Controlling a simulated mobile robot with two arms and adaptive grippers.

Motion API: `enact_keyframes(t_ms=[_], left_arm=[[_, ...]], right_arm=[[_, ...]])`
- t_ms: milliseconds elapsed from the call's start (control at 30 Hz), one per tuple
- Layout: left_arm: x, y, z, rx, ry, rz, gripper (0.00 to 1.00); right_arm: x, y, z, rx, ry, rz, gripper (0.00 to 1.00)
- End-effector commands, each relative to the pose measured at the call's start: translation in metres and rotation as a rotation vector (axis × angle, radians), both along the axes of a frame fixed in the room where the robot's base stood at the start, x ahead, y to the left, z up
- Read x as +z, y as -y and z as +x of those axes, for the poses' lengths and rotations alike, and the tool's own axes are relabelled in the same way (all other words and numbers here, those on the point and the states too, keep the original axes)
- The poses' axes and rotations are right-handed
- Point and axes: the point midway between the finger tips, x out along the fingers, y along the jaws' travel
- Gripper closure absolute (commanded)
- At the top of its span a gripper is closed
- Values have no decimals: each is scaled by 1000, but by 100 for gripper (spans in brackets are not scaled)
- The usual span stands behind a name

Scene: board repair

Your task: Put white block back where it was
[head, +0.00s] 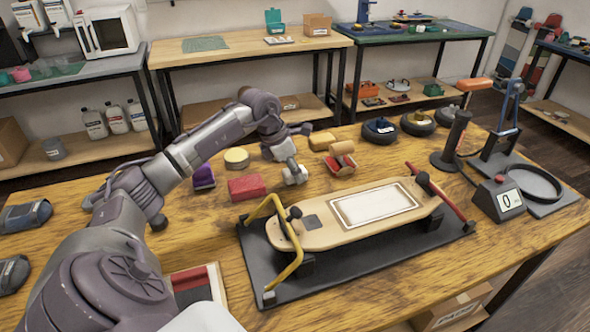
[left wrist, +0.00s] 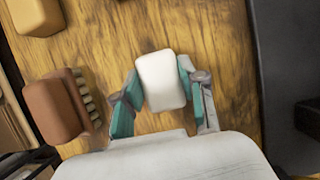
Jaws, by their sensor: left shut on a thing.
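The white block (head: 296,176) is at the tip of my left gripper (head: 293,167), over the wooden table behind the skateboard deck. In the left wrist view the white block (left wrist: 162,80) sits between the two teal-padded fingers of my left gripper (left wrist: 160,88), which is shut on it. I cannot tell whether the block touches the table. My right gripper is not in view.
A brown brush (left wrist: 55,108) and a yellow block (left wrist: 36,14) lie left of the gripper in the wrist view. A red block (head: 246,187), purple block (head: 203,177) and skateboard deck (head: 320,232) on a black stand (head: 258,262) are near.

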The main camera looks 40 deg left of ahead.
Motion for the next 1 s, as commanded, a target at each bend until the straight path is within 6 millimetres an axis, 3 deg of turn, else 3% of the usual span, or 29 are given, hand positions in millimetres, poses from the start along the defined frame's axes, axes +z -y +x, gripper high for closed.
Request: enact_keyframes(t_ms=[100,133,300,667,767,1000], left_arm=[[-2,0,0,0,0,0,87],[-2,0,0,0,0,0,58],[-2,0,0,0,0,0,34],[-3,0,0,0,0,0,34],[-5,0,0,0,1,0,34],[50,-7,-23,1,2,6,34]], right_arm=[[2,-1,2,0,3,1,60],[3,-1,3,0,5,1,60],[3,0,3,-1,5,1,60],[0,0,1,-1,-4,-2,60],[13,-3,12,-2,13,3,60],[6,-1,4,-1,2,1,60]])
